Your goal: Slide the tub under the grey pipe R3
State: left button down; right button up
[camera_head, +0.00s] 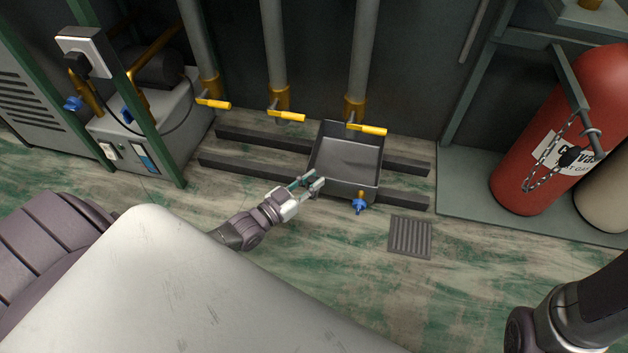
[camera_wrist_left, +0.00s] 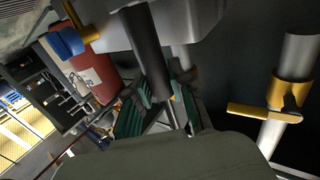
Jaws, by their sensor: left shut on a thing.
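The tub (camera_head: 347,154) is a dark grey, open rectangular tray, with a brass tap with a blue handle (camera_head: 359,204) at its front. It sits across two dark floor rails, below the rightmost of three grey pipes (camera_head: 364,50); no R3 label is readable. My left gripper (camera_head: 312,184) is at the tub's front left side, shut on it. In the left wrist view, green finger pads (camera_wrist_left: 155,108) flank a dark bar (camera_wrist_left: 147,52) near the tub's grey body; the exact contact is partly hidden. My right gripper is out of view; only part of its arm shows at lower right.
Yellow valve levers (camera_head: 367,129) stick out at the pipe ends, close above the tub's back. Dark rails (camera_head: 405,167) extend on both sides. A red cylinder (camera_head: 540,165) stands at right, a grey machine (camera_head: 160,130) at left. A floor grate (camera_head: 410,237) lies front right.

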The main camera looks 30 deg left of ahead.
pick_arm(q)
jog(key=c, duration=1)
grip_release()
jog(key=shift+v, duration=6)
jog(key=shift+d+r, duration=0.1)
